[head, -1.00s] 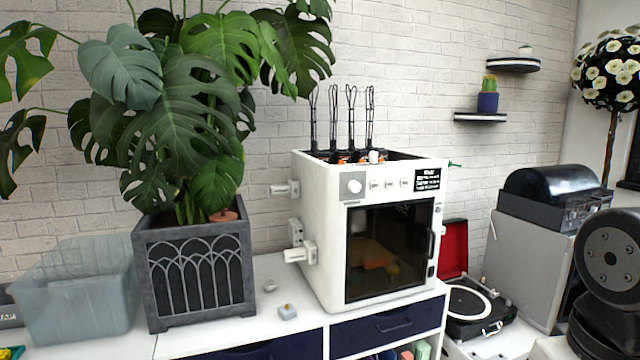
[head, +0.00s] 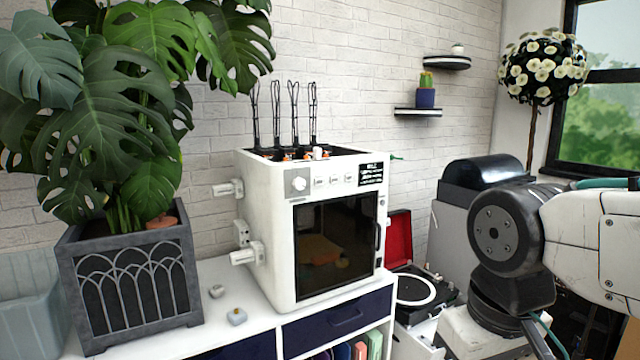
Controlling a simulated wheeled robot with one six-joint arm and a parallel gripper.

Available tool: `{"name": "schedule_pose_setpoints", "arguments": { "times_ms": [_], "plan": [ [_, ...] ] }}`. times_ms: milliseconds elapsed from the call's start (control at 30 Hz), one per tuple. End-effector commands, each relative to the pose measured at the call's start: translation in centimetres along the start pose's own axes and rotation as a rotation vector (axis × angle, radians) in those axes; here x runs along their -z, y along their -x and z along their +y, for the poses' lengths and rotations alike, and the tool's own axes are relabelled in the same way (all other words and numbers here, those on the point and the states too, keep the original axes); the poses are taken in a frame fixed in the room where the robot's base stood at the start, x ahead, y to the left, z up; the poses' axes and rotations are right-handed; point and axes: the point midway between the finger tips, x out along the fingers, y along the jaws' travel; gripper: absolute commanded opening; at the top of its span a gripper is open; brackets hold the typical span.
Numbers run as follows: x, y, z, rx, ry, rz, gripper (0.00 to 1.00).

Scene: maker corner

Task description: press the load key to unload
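A white box-shaped machine (head: 270,225) with a dark glass door (head: 335,245) stands on the white cabinet. Its upper front has a round knob (head: 299,183), a row of small keys (head: 334,180) and a small black display (head: 371,173) with white text. The key labels are too small to read, so I cannot tell which is the load key. An orange shape shows dimly behind the glass. My gripper is out of view; only links of my arm show at the right, apart from the machine.
A large plant in a grey planter (head: 135,285) stands left of the machine. Two small objects lie on the white cabinet top (head: 262,300) between them. A record player (head: 415,290) with a red lid is at the right. Wall shelves (head: 418,112) hang behind.

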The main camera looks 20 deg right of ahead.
Motion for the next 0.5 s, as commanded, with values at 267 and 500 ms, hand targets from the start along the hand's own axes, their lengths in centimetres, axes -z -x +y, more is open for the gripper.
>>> {"name": "schedule_pose_setpoints", "arguments": {
  "times_ms": [267,500],
  "plan": [
    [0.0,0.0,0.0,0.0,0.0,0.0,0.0],
    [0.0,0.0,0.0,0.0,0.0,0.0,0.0]
  ]
}}
